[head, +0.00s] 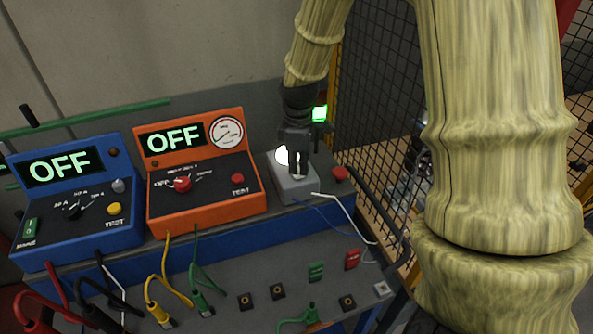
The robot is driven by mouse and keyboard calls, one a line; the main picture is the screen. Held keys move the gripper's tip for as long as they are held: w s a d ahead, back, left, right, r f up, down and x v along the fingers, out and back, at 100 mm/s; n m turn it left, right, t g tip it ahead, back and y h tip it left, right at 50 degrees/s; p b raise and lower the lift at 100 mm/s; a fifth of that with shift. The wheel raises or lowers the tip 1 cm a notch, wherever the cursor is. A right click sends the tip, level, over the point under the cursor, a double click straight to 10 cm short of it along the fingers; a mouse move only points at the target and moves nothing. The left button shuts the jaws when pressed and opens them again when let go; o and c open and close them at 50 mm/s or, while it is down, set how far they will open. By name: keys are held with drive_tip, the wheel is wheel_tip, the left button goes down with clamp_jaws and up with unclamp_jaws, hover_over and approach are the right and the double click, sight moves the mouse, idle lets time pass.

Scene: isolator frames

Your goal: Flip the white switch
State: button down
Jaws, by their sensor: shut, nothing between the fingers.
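A small grey box (294,192) sits on the bench, right of the orange unit. A round white lit part (282,155) shows at its back left, partly behind my gripper. My gripper (298,172) points down over the box with its fingers shut and nothing held. Its tips are at or just above a small pale part on the box top, which may be the white switch. The gripper covers much of this spot, so I cannot tell the switch's position or whether the tips touch it.
An orange unit (204,194) and a blue unit (75,217) both read OFF. A red button (340,173) sits right of the grey box. Cables and sockets fill the front panel. A wire mesh fence (372,75) stands behind at right.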

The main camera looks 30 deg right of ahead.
drive_tip(key=shift+f, duration=0.5)
idle(0.4)
drive_tip(key=shift+r+p, duration=3.1)
drive_tip(key=shift+r, duration=0.4)
drive_tip(key=shift+s+f, duration=0.1)
